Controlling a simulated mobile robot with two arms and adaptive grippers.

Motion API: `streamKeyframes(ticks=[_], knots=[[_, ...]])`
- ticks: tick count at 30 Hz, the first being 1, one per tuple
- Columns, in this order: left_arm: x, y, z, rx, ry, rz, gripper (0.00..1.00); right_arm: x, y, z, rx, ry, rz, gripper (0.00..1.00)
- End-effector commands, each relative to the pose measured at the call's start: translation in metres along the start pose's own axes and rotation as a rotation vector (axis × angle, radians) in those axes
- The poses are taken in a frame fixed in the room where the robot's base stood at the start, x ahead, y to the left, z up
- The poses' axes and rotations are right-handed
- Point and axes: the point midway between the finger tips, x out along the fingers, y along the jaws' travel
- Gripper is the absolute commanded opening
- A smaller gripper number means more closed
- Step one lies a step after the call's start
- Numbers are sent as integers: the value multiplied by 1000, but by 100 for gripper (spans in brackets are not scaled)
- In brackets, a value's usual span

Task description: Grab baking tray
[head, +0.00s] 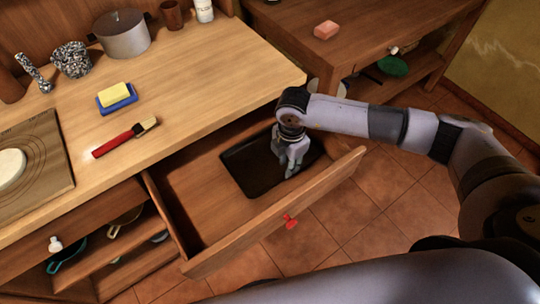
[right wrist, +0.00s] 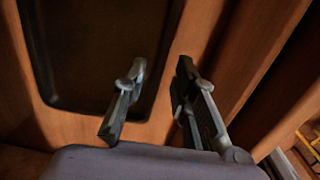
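The baking tray (head: 245,172) is a dark, flat rectangle lying in an open wooden drawer (head: 190,215). My right gripper (head: 290,170) points down into the drawer at the tray's right end and hides part of it. In the right wrist view, the two fingers of the right gripper (right wrist: 161,72) stand apart with nothing held between them. One finger overlaps the tray (right wrist: 85,50) and the other is past its rim, over the wood. I cannot tell whether either finger touches the tray. My left gripper is not in view.
The drawer front with a red knob (head: 290,221) stands close to the gripper. The counter (head: 200,80) above holds a brush (head: 125,138), a sponge (head: 115,97), a pot (head: 122,35) and a board (head: 55,195). Another table (head: 370,30) stands at the back right.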

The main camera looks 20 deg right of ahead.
Motion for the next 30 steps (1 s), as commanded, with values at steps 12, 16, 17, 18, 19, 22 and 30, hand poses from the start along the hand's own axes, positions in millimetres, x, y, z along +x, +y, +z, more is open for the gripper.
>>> streamKeyframes(ticks=[12, 16, 17, 18, 19, 22, 30], knots=[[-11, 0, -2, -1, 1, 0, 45, 49, 0, 1, 0, 0, -1, 26], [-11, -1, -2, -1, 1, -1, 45, 50, 0, 1, 0, 1, 0, 26], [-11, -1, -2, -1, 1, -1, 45, 50, 0, 0, 0, 1, 0, 26], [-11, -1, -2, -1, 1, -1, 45, 50, 0, 0, 0, 1, 0, 26], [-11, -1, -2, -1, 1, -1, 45, 50, 0, 0, 0, 1, -1, 24], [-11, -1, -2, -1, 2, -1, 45, 49, 0, 0, 0, 1, -1, 18], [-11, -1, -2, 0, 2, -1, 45, 49, 0, 1, 0, 1, -1, 0]])
